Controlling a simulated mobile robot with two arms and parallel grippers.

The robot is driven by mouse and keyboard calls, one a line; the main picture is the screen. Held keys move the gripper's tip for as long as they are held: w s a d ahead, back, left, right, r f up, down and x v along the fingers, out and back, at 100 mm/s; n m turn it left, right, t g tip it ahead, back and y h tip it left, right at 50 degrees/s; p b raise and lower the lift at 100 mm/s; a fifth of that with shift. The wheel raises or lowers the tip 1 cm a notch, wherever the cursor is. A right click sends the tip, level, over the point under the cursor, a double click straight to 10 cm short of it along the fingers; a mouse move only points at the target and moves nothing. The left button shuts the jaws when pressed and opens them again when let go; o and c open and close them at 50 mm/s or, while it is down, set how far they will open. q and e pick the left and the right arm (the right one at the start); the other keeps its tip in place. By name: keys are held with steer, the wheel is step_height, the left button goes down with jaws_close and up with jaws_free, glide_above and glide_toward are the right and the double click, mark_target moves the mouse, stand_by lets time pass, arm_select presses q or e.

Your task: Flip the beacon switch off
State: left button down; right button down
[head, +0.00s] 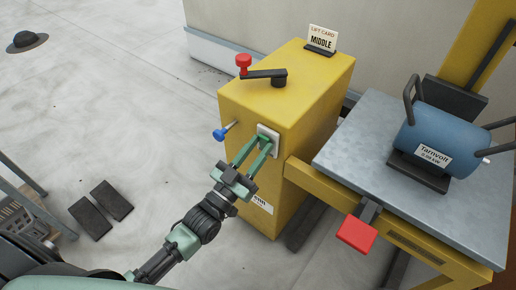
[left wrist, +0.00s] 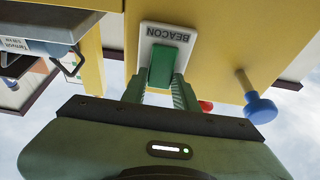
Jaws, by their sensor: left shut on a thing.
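The yellow cabinet (head: 282,95) carries a white plate (head: 268,133) on its front. In the left wrist view this plate (left wrist: 167,34) reads BEACON, upside down, and bears a green rocker switch (left wrist: 162,66). My left gripper (head: 259,150) reaches up to the plate from below left in the head view. Its fingers (left wrist: 160,90) are shut on the beacon switch, one on each side of it. The fingers hide part of the switch, and I cannot tell its on or off position. My right gripper is in neither view.
A blue knob (head: 220,134) sticks out left of the plate. A red pedal (head: 357,233) juts from the lift table (head: 350,145), which bears a blue cylinder (head: 438,132).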

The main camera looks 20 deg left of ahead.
arm_select(q)
steer(key=c, duration=1.1)
jaws_free()
steer(key=v, duration=0.8)
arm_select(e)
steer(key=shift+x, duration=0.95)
arm_select(q)
steer(key=shift+w, duration=0.1)
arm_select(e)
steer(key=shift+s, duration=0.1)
